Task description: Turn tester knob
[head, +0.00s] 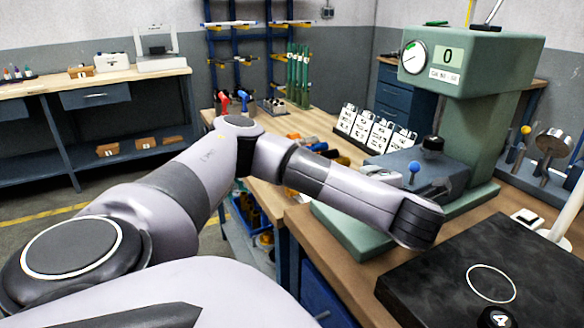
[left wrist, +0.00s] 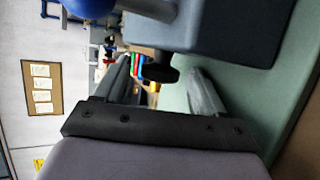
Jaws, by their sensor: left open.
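The green tester (head: 478,60) stands at the right, with a round dial and a display reading 0. A grey block (head: 420,168) sits on its base, with a dark knob (head: 432,144) on top and a blue ball handle (head: 414,168). In the left wrist view a black knob (left wrist: 160,72) sticks out of the grey block (left wrist: 215,30) towards me. My left gripper (left wrist: 163,80) is open, its fingers on either side of that knob, with gaps visible. In the head view my wrist hides the fingers and this knob. My right gripper is not in view.
A black plate (head: 440,275) with a white ring lies at the front right. White numbered cards (head: 375,133) stand behind the block. A round-headed tool (head: 552,143) stands right of the tester. The blue ball (left wrist: 90,6) is close to the block in the wrist view.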

